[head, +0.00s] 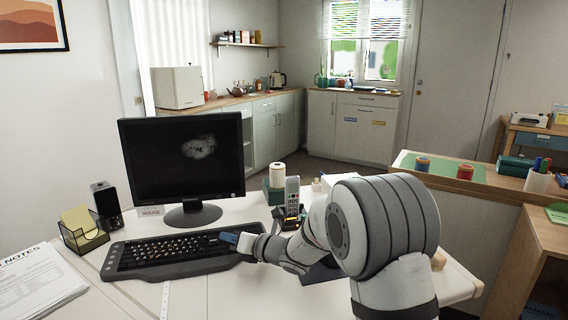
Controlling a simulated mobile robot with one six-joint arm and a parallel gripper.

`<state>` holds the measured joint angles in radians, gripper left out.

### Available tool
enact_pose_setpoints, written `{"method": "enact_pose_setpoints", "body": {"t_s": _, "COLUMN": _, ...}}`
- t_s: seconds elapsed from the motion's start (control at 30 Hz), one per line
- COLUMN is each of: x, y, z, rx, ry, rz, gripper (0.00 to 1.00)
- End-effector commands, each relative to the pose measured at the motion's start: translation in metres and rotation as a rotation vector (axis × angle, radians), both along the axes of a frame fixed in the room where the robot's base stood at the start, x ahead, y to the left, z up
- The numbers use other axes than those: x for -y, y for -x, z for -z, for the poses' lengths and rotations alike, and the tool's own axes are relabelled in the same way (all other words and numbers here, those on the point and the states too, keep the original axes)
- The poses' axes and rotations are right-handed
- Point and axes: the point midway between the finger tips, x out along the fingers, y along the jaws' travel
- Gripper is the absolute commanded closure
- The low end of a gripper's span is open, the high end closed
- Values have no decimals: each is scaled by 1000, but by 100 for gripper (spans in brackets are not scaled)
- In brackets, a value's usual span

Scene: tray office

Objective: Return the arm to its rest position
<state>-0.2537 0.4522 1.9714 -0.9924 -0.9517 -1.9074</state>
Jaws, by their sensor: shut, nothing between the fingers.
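My arm reaches in from the lower right of the head view, its large white and grey joint filling the right of the desk. My gripper (232,240) points left, over or just above the right end of the black keyboard (175,252). It is small in the picture, with dark blue at its tip, and it looks shut and empty. I cannot tell whether it touches the keyboard. My arm hides part of the desk's right side and the things behind it.
A monitor (182,160) stands behind the keyboard. A cordless phone (292,196) stands close behind my forearm, beside a green holder with a white roll (277,176). A note holder (83,232) and papers (40,282) lie left. The desk front (220,297) is mostly clear.

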Motion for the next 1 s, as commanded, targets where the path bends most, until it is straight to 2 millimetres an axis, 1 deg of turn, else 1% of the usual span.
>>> {"method": "enact_pose_setpoints", "body": {"t_s": 0.03, "x": 6, "y": -2, "z": -10, "rx": -22, "ry": -5, "rz": 30, "gripper": 100}}
{"method": "enact_pose_setpoints", "body": {"t_s": 0.17, "x": 20, "y": -6, "z": -25, "rx": -99, "ry": -21, "rz": 114, "gripper": 100}}
{"method": "enact_pose_setpoints", "body": {"t_s": 0.27, "x": 34, "y": -8, "z": -38, "rx": -168, "ry": -42, "rz": 191, "gripper": 100}}
{"method": "enact_pose_setpoints", "body": {"t_s": 0.37, "x": 52, "y": -9, "z": -54, "rx": -251, "ry": -73, "rz": 288, "gripper": 100}}
{"method": "enact_pose_setpoints", "body": {"t_s": 0.47, "x": 77, "y": -9, "z": -73, "rx": -351, "ry": -122, "rz": 410, "gripper": 100}}
{"method": "enact_pose_setpoints", "body": {"t_s": 0.57, "x": 106, "y": -5, "z": -94, "rx": -470, "ry": -192, "rz": 555, "gripper": 100}}
{"method": "enact_pose_setpoints", "body": {"t_s": 0.67, "x": 144, "y": 8, "z": -119, "rx": -617, "ry": -298, "rz": 741, "gripper": 100}}
{"method": "enact_pose_setpoints", "body": {"t_s": 0.7, "x": 163, "y": 16, "z": -132, "rx": -687, "ry": -359, "rz": 833, "gripper": 100}}
{"method": "enact_pose_setpoints", "body": {"t_s": 0.77, "x": 192, "y": 35, "z": -151, "rx": -806, "ry": -471, "rz": 987, "gripper": 100}}
{"method": "enact_pose_setpoints", "body": {"t_s": 0.8, "x": 211, "y": 51, "z": -162, "rx": -888, "ry": -556, "rz": 1094, "gripper": 100}}
{"method": "enact_pose_setpoints", "body": {"t_s": 0.87, "x": 238, "y": 79, "z": -175, "rx": -1011, "ry": -692, "rz": 1254, "gripper": 100}}
{"method": "enact_pose_setpoints", "body": {"t_s": 0.9, "x": 253, "y": 99, "z": -184, "rx": -1080, "ry": -785, "rz": 1360, "gripper": 100}}
{"method": "enact_pose_setpoints", "body": {"t_s": 0.97, "x": 272, "y": 133, "z": -194, "rx": -1192, "ry": -938, "rz": 1517, "gripper": 100}}
{"method": "enact_pose_setpoints", "body": {"t_s": 1.0, "x": 282, "y": 157, "z": -201, "rx": -1262, "ry": -1042, "rz": 1619, "gripper": 100}}
